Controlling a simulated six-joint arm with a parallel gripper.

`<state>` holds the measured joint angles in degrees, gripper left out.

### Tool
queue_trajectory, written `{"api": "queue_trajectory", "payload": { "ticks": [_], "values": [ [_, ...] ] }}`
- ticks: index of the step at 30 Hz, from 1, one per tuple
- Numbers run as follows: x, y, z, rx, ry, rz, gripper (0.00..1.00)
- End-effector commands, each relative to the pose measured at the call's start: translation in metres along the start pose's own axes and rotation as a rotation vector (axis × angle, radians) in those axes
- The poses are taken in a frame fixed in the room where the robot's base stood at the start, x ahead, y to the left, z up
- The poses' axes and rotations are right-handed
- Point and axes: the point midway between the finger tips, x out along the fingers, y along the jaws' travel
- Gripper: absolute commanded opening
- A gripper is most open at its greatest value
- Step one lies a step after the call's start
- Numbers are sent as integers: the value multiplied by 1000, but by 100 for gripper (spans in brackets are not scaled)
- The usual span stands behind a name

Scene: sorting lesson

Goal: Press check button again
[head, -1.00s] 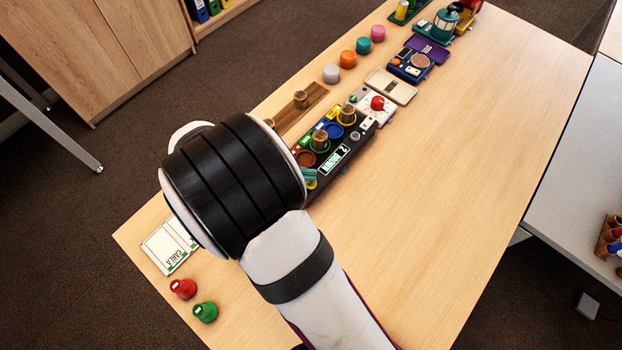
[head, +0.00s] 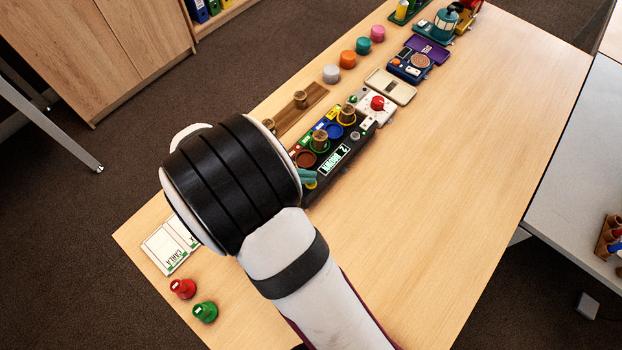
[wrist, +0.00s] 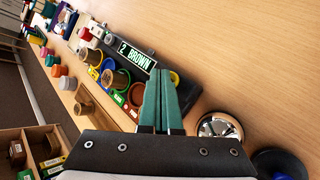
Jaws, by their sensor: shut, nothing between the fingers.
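A dark sorting panel (head: 325,181) lies on the table with a lit display (head: 334,160). In the wrist view the display (wrist: 137,56) reads "2 BROWN". My gripper (wrist: 160,74), with teal fingers, is shut and empty over this end. Contact is hidden. The fingertips also show in the head view (head: 309,175).
A wooden strip with a peg (head: 300,99) lies behind the panel. A white box with a red knob (head: 377,103) is beyond it. White cards (head: 165,249), a red piece (head: 183,288) and a green piece (head: 205,312) lie at the near left. The table's right side is clear.

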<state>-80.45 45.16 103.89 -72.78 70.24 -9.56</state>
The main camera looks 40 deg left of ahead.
Motion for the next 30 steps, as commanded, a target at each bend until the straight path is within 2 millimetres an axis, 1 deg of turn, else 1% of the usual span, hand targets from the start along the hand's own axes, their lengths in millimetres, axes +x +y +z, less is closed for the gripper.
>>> {"api": "queue_trajectory", "payload": {
  "ticks": [30],
  "values": [
    [6,-4,-4,0,0,0,0]
  ]
}}
